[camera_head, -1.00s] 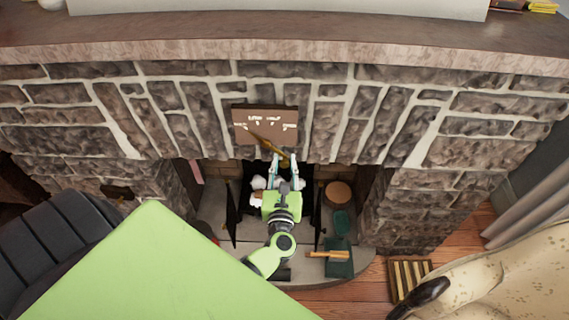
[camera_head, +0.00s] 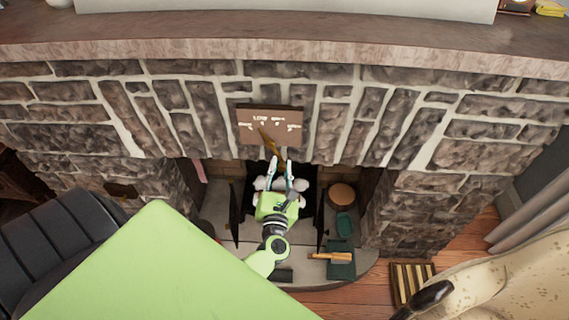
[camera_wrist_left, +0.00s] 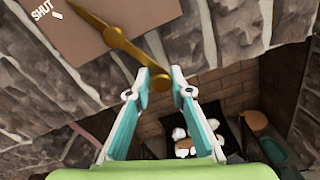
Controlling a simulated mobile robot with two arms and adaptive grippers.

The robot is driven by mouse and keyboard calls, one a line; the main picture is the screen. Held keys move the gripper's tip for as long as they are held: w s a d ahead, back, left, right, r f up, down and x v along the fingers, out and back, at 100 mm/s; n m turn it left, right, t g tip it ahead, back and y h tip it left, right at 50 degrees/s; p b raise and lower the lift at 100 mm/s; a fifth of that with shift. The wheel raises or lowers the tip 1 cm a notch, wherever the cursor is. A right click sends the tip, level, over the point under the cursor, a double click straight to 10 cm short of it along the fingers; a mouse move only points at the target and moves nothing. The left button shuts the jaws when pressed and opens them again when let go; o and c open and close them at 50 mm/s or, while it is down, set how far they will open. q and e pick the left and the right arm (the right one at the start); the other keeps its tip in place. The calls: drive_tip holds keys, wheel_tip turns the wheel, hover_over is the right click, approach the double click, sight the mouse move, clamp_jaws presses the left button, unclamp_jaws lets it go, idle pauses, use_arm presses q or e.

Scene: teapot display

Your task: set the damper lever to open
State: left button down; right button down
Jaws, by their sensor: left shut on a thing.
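The damper lever (camera_head: 272,146) is a brass pointer on a brown plate (camera_head: 287,115) with white lettering, mounted on the stone above the firebox. Its thin end slants to the upper left over the plate. In the left wrist view, the lever (camera_wrist_left: 118,43) crosses the plate (camera_wrist_left: 120,14), with its thin end to the right of the word SHUT. My left gripper (camera_head: 281,167) is below the plate, shut on the lever's lower end. In the left wrist view, my left gripper (camera_wrist_left: 160,79) has its fingertips on either side of the rounded end. My right gripper is not in view.
The stone mantel (camera_head: 330,45) juts out above. The firebox opening lies below, with open dark doors (camera_head: 320,215) at its sides. A round wooden piece (camera_head: 341,194) and a green dustpan (camera_head: 341,265) are on the right of the hearth. An armchair (camera_head: 500,280) stands front right.

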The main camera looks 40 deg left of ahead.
use_arm(q)
drive_tip(key=a+m, duration=0.1)
drive_tip(key=m, duration=0.1)
drive_tip(key=s+a+m+p, duration=0.1)
drive_tip(key=m, duration=0.1)
drive_tip(key=s+a+m, duration=0.1)
drive_tip(key=m, duration=0.1)
drive_tip(key=shift+a+m+p, duration=0.1)
drive_tip(key=shift+m+p, duration=0.2)
drive_tip(key=shift+p, duration=0.1)
drive_tip(key=a+m+p, duration=0.1)
drive_tip(key=s+a+m+p, duration=0.1)
drive_tip(key=m, duration=0.1)
drive_tip(key=shift+r+m, duration=0.3)
drive_tip(key=shift+r, duration=0.1)
drive_tip(key=shift+s+a+r+m+p, duration=0.15)
drive_tip(key=shift+s+a+m+p, duration=0.15)
drive_tip(key=shift+m, duration=0.35)
drive_tip(key=shift+s+a+r+m+p, duration=0.1)
drive_tip(key=shift+a+r+m+p, duration=0.1)
drive_tip(key=shift+m+p, duration=0.4)
drive_tip(key=shift+s+a+r+m+p, duration=0.15)
drive_tip(key=shift+s+a+m+p, duration=0.1)
drive_tip(key=shift+m, duration=0.5)
drive_tip(key=c, duration=1.8)
unclamp_jaws()
drive_tip(key=shift+c, duration=0.2)
drive_tip(key=shift+w, duration=0.1)
